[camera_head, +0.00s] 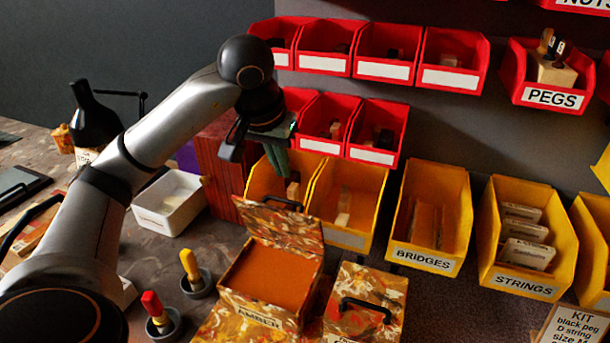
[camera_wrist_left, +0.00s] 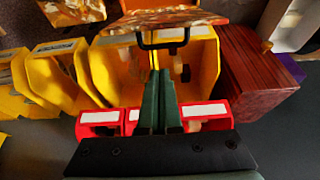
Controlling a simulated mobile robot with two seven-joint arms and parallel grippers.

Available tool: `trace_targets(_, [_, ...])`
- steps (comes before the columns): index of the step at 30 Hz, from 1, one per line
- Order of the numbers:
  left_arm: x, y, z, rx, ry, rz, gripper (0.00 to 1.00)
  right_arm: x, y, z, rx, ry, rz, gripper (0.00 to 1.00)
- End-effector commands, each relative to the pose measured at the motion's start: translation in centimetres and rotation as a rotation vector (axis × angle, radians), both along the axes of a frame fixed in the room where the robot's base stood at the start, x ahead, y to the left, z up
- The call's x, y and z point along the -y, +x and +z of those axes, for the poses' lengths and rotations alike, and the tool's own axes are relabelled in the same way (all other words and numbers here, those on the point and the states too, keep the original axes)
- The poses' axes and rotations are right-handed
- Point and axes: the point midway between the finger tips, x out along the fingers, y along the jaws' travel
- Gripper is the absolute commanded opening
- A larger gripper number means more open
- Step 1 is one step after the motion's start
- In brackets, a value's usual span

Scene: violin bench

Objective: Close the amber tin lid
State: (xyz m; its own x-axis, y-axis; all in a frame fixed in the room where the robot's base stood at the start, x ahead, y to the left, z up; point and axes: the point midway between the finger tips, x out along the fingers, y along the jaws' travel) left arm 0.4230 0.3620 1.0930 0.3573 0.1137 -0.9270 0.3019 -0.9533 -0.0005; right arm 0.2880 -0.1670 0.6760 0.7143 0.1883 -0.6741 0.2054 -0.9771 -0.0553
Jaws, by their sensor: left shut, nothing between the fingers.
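The amber tin (camera_head: 233,300) stands on the bench in the head view with its label on the front, and an orange fill shows inside. Its marbled lid (camera_head: 282,228) is open, standing up at the back edge, with a dark handle (camera_head: 283,202) near its top. The lid (camera_wrist_left: 165,17) and its handle (camera_wrist_left: 163,45) also show at the top of the left wrist view. My left gripper (camera_head: 283,177) is shut and empty, pointing down above and behind the raised lid. Its fingertips (camera_wrist_left: 157,72) look close to the handle; I cannot tell whether they touch. My right gripper is not in view.
A second marbled tin (camera_head: 365,290), closed, stands right of the amber tin. Yellow bins (camera_head: 345,195) and red bins (camera_head: 375,130) line the wall behind. Red and yellow-handled tools stand in grey cups (camera_head: 197,285) at left.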

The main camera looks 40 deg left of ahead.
Motion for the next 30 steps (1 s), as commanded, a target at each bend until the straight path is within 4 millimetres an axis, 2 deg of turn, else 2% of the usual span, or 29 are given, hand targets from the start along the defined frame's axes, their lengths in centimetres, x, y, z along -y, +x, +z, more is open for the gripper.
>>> trace_targets(6, [-0.4,1.3,-4.0,-0.006,-0.001,0.001,0.00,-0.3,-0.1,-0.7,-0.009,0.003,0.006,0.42])
trace_targets(13, [-0.8,2.7,-7.3,-0.005,-0.002,0.000,0.00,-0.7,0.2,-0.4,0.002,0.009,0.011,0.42])
trace_targets(18, [-1.0,3.1,-8.3,-0.002,-0.001,0.001,0.00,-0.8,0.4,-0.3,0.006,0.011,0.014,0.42])
trace_targets(30, [-1.0,3.2,-8.5,0.000,0.000,0.000,0.00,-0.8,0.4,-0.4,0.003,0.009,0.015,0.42])
